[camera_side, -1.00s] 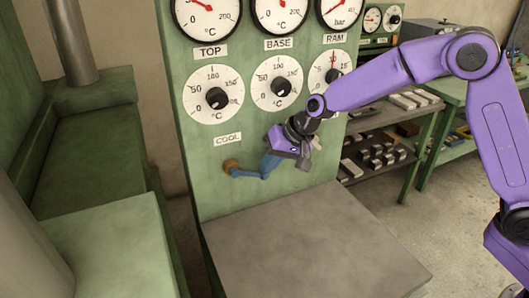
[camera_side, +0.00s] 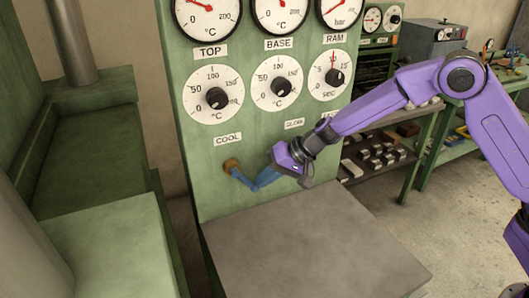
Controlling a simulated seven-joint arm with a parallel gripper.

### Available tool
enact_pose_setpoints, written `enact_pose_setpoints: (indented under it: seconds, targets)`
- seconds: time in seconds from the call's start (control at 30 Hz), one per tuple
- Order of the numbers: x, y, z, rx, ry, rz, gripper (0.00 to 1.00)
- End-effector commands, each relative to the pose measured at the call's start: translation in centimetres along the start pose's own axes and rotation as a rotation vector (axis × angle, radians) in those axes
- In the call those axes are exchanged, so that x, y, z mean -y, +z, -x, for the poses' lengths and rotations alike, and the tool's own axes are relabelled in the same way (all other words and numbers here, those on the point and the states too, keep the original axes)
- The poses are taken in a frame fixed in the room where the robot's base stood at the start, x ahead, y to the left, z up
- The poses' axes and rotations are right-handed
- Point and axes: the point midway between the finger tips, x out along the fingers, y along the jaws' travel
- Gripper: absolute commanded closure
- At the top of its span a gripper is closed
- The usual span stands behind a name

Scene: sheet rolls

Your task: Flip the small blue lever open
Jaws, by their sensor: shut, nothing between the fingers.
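The small blue lever (camera_side: 256,184) sits low on the front of the green panel, under the COOL label (camera_side: 228,139). Its brass-coloured hub (camera_side: 232,165) is at the left. The blue arm runs down and right from the hub, then bends up to the right towards my gripper. My purple and grey gripper (camera_side: 279,168) is shut with nothing between its fingers. It is at the lever's right end and appears to touch it; the exact contact is hidden by the fingers.
Dials (camera_side: 276,83) and gauges fill the green panel (camera_side: 188,131) above the lever. A grey flat plate (camera_side: 315,250) lies just below. A green block (camera_side: 105,245) stands at left. Shelves with metal blocks (camera_side: 375,155) and a green bench are behind at right.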

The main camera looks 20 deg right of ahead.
Motion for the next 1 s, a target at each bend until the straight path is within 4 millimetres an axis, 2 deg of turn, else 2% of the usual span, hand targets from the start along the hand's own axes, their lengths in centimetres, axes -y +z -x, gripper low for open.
enact_pose_setpoints:
  seconds: [0.5,1.0]
  targets:
    - [-0.2,1.4,-3.6,0.000,0.002,0.000,1.00]
    - [0.5,2.0,-5.1,0.001,0.000,0.001,1.00]
